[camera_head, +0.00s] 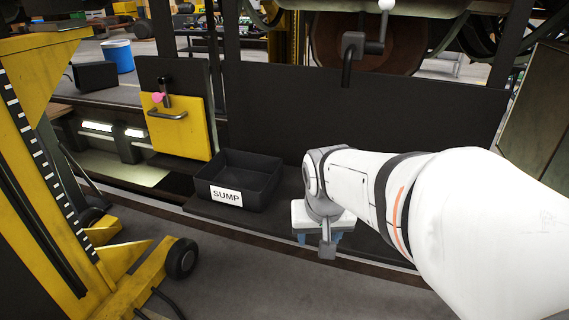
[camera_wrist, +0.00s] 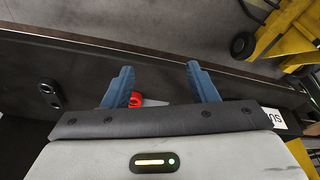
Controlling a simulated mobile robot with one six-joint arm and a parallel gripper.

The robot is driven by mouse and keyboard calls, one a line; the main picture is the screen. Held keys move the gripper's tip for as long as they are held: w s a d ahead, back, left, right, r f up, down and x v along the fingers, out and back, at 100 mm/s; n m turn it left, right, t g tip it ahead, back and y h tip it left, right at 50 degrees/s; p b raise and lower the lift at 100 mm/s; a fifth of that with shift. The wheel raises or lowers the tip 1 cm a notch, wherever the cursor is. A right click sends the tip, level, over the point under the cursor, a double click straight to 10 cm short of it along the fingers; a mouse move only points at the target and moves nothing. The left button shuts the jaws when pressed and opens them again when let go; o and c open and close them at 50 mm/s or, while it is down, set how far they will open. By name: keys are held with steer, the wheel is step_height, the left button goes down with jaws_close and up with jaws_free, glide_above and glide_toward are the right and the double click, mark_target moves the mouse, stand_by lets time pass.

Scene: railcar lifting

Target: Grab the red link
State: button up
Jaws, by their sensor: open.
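In the wrist view, a small red piece (camera_wrist: 136,100), which looks like the red link, shows low between the two blue fingers, close to the left finger. Most of it is hidden behind the dark edge of my gripper's body, and a small pale patch shows beside it. My gripper (camera_wrist: 160,66) is open, fingers apart, with nothing visibly held. I cannot tell whether the left finger touches the red piece. In the head view, my gripper (camera_head: 325,238) points down over the dark ledge, right of the sump bin; the red link is hidden there.
A black bin (camera_head: 259,171) labelled SUMP stands left of my gripper. A yellow panel (camera_head: 181,128) with a handle and a pink piece (camera_head: 157,97) stands behind it. A yellow wheeled lift (camera_head: 38,110) is at left. A dark wall (camera_head: 400,120) rises behind.

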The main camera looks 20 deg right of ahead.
steer(key=w+d+m, duration=0.1)
steer(key=w+d, duration=0.2)
steer(key=w+d+m+h+p, duration=0.1)
steer(key=w+d, duration=0.1)
steer(key=w, duration=0.1)
steer(key=w+d+m+p, duration=0.1)
steer(key=w+d+m, duration=0.1)
steer(key=w+d, duration=0.1)
steer(key=shift+w+d+r+t+h, duration=0.3)
steer(key=shift+w+d, duration=0.05)
steer(key=shift+w, duration=0.25)
steer(key=shift+p+x, duration=0.7)
steer(key=shift+x, duration=2)
steer(key=shift+w+r, duration=0.1)
steer(key=shift+c, duration=0.4)
jaws_close()
